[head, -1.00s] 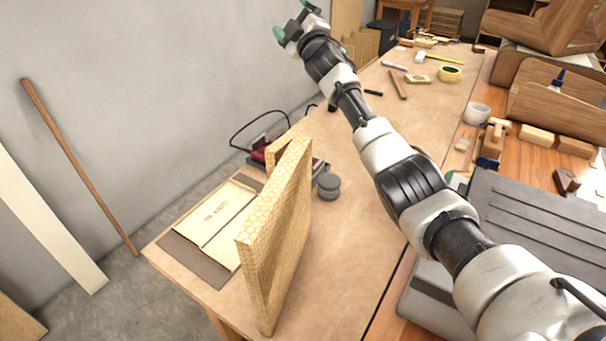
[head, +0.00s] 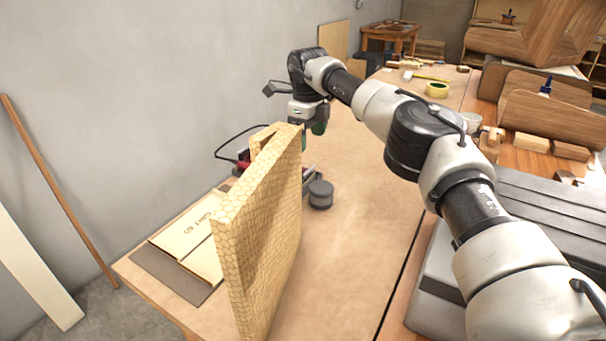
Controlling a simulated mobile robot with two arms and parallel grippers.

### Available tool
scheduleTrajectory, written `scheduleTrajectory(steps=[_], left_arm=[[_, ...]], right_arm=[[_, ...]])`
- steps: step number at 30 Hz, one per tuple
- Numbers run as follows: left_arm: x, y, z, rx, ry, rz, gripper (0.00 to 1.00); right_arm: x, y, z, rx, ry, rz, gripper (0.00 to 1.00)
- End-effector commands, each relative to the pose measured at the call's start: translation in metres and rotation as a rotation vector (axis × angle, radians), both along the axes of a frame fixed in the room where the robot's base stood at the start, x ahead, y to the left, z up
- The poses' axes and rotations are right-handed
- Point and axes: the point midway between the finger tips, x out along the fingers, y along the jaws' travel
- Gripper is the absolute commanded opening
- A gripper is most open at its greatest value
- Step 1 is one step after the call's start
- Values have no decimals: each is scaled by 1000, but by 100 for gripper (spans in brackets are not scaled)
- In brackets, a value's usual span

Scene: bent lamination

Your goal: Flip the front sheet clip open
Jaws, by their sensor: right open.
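No front sheet clip can be made out. A red device (head: 243,158) with a black cable loop is mostly hidden behind an upright honeycomb-patterned panel (head: 262,215). My right gripper (head: 309,128) points down above the table, just behind the panel's top far edge. One green fingertip shows clearly; the panel hides part of the gripper's lower end. It is open, and I see nothing held in it. My left gripper is out of view.
A dark grey round piece (head: 320,194) stands right of the panel. A flat printed cardboard piece (head: 190,240) lies on a dark sheet at left. The table's middle (head: 350,240) is clear. Yellow tape (head: 437,89) and wooden pieces lie farther back.

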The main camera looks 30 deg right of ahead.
Motion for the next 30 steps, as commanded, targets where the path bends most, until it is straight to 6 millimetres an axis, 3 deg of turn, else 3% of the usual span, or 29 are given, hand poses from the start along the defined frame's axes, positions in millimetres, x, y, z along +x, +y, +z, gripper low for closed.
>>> scheduleTrajectory(steps=[9, 15, 21, 28, 30], left_arm=[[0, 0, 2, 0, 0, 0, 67], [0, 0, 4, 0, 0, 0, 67], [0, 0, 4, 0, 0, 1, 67], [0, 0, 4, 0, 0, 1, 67], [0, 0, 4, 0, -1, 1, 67]], right_arm=[[-1, 1, -59, 4, 3, 1, 89], [0, 2, -88, 5, 1, 1, 89], [0, 2, -100, 6, -1, 1, 89], [0, 2, -101, 5, -1, 1, 89], [0, 2, -101, 5, -1, 1, 82]])
